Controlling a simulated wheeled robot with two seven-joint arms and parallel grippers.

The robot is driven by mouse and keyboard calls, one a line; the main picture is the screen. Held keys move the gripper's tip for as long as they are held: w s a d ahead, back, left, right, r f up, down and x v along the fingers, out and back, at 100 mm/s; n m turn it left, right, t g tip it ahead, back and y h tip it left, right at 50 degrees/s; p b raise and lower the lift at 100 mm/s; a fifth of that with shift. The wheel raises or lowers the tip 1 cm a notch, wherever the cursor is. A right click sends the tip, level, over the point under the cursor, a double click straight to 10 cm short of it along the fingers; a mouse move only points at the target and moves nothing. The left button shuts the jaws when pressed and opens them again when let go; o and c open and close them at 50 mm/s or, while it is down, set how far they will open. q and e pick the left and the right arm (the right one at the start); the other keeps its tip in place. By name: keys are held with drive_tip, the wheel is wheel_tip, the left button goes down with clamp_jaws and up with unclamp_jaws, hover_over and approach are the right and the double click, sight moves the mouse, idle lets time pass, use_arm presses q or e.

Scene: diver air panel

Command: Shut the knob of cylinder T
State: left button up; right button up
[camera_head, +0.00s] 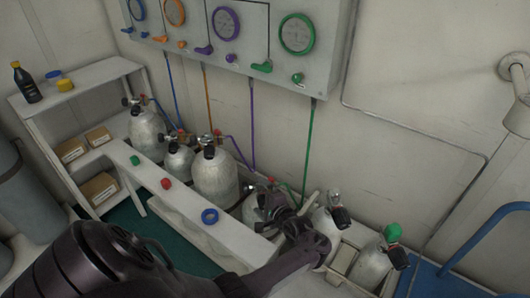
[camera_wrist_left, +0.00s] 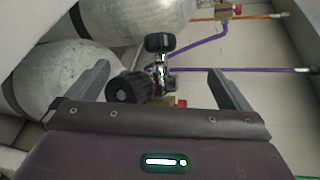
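My left gripper (camera_head: 268,198) is over the row of grey air cylinders, at a cylinder (camera_head: 249,212) it partly hides. In the left wrist view the gripper (camera_wrist_left: 158,70) is open, its two fingers apart. A cylinder valve (camera_wrist_left: 161,72) shows between them, with a large ribbed black knob (camera_wrist_left: 126,88) nearer the left finger and a smaller black knob (camera_wrist_left: 159,42) above. The fingers do not visibly grip either knob. A purple hose (camera_wrist_left: 205,69) runs right from the valve. No letter T is readable, so I cannot tell which cylinder is T. My right gripper is not in view.
More cylinders stand left (camera_head: 214,177) and right (camera_head: 326,226) of the gripper; one at the far right (camera_head: 374,262) has a green cap. A white bench (camera_head: 186,207) with coloured caps runs in front. The gauge panel (camera_head: 259,48) and its hoses are behind. A blue rail (camera_head: 478,240) stands right.

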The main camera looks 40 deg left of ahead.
sight(263, 197)
use_arm(q)
drive_tip(key=r+y, duration=0.1)
drive_tip(key=r, duration=0.3)
drive_tip(key=w+r+t+y, duration=0.1)
drive_tip(key=r, duration=0.3)
drive_tip(key=r+y, duration=0.1)
drive_tip(key=r, duration=0.3)
drive_tip(key=shift+w+a+r+t, duration=0.15)
drive_tip(key=shift+w+a+t, duration=0.15)
drive_tip(key=shift+w, duration=0.05)
drive_tip(key=c, duration=0.4)
drive_tip(key=r, duration=0.1)
drive_tip(key=s+d+r, duration=0.1)
drive_tip(key=r, duration=0.1)
drive_tip(key=s+d+r+p, duration=0.1)
drive_tip(key=shift+d+r, duration=0.15)
drive_tip(key=shift+r, duration=0.1)
drive_tip(key=shift+c, duration=0.5)
drive_tip(key=shift+w+a+f, duration=0.25)
drive_tip(key=shift+w+a, duration=0.2)
drive_tip(key=shift+w, duration=0.1)
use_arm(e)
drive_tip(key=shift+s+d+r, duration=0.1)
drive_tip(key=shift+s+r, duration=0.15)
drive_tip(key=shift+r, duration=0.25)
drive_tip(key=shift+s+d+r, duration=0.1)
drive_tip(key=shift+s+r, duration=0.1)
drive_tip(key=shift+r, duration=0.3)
